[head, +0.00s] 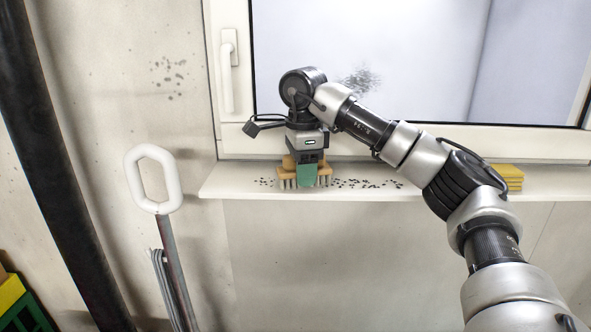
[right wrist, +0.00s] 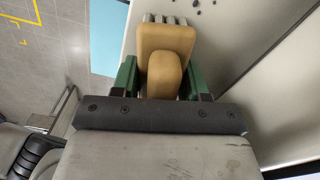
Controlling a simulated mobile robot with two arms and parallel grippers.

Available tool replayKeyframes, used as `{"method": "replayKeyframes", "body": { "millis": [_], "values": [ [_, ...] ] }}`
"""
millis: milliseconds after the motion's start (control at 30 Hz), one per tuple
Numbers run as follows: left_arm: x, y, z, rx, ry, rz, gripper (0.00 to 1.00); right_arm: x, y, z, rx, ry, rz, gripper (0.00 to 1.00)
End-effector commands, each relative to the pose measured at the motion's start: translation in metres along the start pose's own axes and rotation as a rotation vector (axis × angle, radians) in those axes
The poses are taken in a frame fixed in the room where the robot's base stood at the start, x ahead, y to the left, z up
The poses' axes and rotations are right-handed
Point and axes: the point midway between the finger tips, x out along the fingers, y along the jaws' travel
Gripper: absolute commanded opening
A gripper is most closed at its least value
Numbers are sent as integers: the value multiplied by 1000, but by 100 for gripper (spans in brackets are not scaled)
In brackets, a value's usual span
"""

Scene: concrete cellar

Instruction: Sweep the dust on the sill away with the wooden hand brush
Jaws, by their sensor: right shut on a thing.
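My right gripper (head: 307,172) is shut on the wooden hand brush (head: 286,172) and holds it upright over the left part of the sill (head: 235,180), bristles down. The bristles are at the sill's surface; I cannot tell whether they press on it. In the right wrist view the brush's tan body (right wrist: 166,42) sits between the green fingers (right wrist: 160,78). Dark specks of dust (head: 365,184) lie on the sill, mostly to the right of the brush, with a few to its left. My left gripper is not in view.
A window (head: 232,140) with a white handle (head: 229,70) rises behind the sill. Yellow sponge-like blocks (head: 511,178) lie at the sill's right. A mop-like tool with a white loop handle (head: 130,180) stands at the left, near a dark pipe (head: 50,130). Smudges mark pane and wall.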

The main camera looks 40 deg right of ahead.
Motion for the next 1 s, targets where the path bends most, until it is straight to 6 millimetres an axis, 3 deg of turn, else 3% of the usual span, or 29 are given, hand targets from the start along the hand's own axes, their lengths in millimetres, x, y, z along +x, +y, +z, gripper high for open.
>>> {"method": "replayKeyframes", "body": {
  "millis": [300,1000],
  "values": [
    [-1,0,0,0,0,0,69,0,6,-25,3,4,5,20],
    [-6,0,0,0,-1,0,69,-3,16,-61,1,2,2,20]
  ]
}}
